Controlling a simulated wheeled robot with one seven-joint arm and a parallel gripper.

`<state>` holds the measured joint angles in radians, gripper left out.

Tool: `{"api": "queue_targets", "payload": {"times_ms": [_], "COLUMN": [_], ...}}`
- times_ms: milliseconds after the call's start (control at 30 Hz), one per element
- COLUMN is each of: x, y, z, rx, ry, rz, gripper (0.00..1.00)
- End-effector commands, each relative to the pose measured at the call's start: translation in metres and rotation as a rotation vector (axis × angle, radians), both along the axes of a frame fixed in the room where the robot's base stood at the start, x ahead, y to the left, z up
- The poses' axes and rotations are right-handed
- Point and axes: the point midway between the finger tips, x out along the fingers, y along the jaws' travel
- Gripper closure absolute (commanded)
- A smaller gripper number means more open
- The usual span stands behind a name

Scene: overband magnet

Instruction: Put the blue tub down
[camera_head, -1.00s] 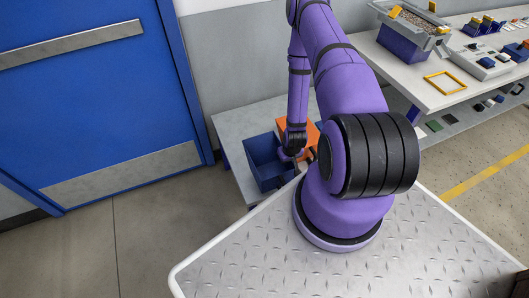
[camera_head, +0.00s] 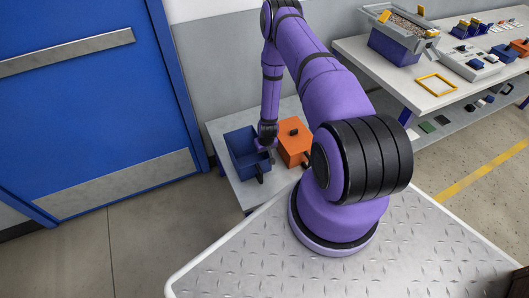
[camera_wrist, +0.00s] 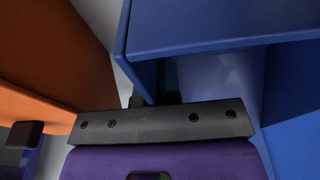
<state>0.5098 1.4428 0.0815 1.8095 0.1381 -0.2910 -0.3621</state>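The blue tub (camera_head: 240,163) is an open box, upright over the left part of a low grey table. I cannot tell whether its base touches the table. My gripper (camera_head: 269,148) is at the tub's right side, next to the orange box. In the wrist view, my dark fingertips (camera_wrist: 155,98) sit on either side of the blue tub's wall (camera_wrist: 158,72), which runs between them. The rest of the fingers is hidden behind the gripper's dark plate.
An orange box (camera_head: 295,151) with a dark knob stands just right of the tub; its side fills the wrist view's left (camera_wrist: 60,50). The low grey table (camera_head: 232,188) shows a bare strip in front. A wall and blue door (camera_head: 90,100) lie behind and left. A long workbench (camera_head: 395,82) stands right.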

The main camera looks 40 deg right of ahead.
Motion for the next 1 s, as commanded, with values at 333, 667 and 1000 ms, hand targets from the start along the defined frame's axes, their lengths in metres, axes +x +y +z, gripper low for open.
{"api": "queue_targets", "payload": {"times_ms": [333, 667, 1000], "x": [0.001, 0.0, 0.0], "y": [0.0, 0.0, 0.0], "z": [-0.01, -0.013, -0.003], "rx": [-0.001, 0.0, -0.001], "ry": [-0.002, -0.001, -0.002], "rz": [0.0, 0.0, 0.001], "gripper": [1.0, 0.7, 0.7]}}
